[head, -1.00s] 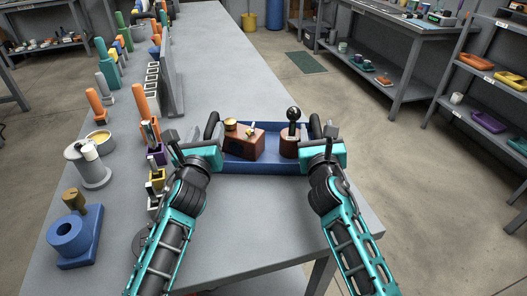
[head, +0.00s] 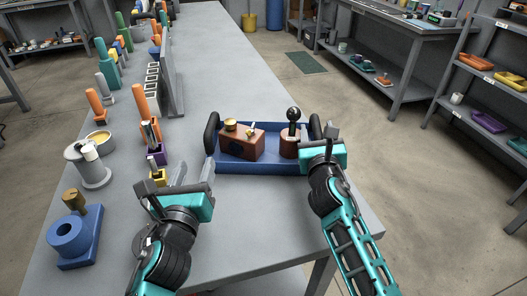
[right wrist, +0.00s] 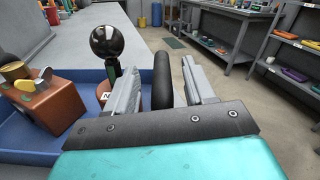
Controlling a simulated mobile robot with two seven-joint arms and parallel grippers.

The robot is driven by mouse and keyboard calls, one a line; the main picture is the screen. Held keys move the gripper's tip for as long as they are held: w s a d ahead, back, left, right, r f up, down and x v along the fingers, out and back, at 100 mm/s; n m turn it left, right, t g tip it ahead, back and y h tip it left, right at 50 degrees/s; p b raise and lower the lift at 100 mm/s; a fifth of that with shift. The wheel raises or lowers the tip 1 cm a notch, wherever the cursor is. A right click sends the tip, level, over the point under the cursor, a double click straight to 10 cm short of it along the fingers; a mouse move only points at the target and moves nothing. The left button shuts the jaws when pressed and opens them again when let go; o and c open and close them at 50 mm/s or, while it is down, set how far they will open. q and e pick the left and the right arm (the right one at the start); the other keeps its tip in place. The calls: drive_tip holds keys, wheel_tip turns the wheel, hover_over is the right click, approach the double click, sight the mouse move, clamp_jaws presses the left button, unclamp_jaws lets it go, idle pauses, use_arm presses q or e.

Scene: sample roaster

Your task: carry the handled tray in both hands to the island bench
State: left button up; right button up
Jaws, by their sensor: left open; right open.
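The blue handled tray (head: 235,167) sits on the long grey bench, with a black handle at each end. A brown block with brass-coloured parts (head: 240,142) and a brown round piece with a black ball knob (head: 290,143) stand in it. My left gripper (head: 180,180) is open and empty, in front of and left of the tray, apart from the left handle (head: 211,132). My right gripper (head: 327,137) is open at the right end. In the right wrist view the black right handle (right wrist: 161,80) shows between its open fingers; whether they touch it cannot be told.
Left of the tray stand orange-handled tools (head: 140,102), a grey cup-like fixture (head: 88,165) and a blue ring fixture (head: 75,238). A grey upright panel (head: 172,80) stands further back. A shelved workbench (head: 390,60) is across the open floor at right.

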drive_tip(key=s, duration=1.1)
drive_tip(key=shift+s+a, duration=0.35)
drive_tip(key=shift+s, duration=0.05)
